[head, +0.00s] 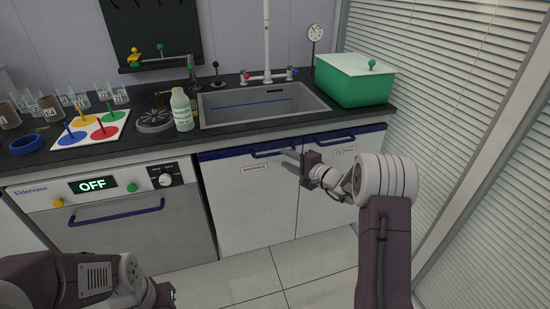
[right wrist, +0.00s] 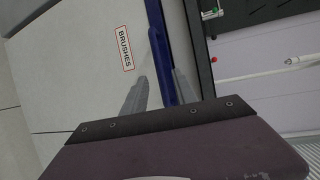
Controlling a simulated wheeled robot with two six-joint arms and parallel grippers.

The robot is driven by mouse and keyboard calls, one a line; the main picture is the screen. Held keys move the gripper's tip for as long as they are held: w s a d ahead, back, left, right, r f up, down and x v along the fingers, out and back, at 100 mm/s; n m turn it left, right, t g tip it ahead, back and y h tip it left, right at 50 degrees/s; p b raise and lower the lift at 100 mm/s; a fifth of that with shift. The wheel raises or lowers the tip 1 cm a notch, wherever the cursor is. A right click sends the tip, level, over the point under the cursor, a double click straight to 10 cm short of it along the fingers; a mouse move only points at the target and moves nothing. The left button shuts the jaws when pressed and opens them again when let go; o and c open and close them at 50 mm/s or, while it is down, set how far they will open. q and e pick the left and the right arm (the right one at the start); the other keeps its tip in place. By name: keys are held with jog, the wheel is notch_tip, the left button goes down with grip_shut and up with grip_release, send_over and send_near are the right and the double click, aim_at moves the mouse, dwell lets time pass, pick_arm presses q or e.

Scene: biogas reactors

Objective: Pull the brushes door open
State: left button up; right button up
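The brushes door (head: 245,205) is the left cabinet door under the sink and looks shut. Its label also shows in the right wrist view, on the door (right wrist: 90,60). A blue bar handle (head: 268,154) runs along its top. My right gripper (head: 290,157) is at the right end of this handle. In the right wrist view, its two fingers (right wrist: 160,84) are spread, with blue (right wrist: 157,30) running between them; I cannot tell whether they touch it. My left gripper (head: 170,294) shows only partly at the bottom left, and its fingers are not clear.
The closing neighbour door (head: 342,150), labelled for cloths, is right of my gripper. A dishwasher (head: 120,215) reading OFF stands left. The sink (head: 255,104), a bottle (head: 181,109) and a green tub (head: 355,80) are on the counter above. Tiled floor (head: 270,270) before the door is clear.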

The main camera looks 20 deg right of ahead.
aim_at(275, 154)
jog(key=x, duration=0.7)
jog(key=shift+s+f, duration=0.1)
jog(key=shift+c, duration=0.3)
grip_shut()
dwell(0.8)
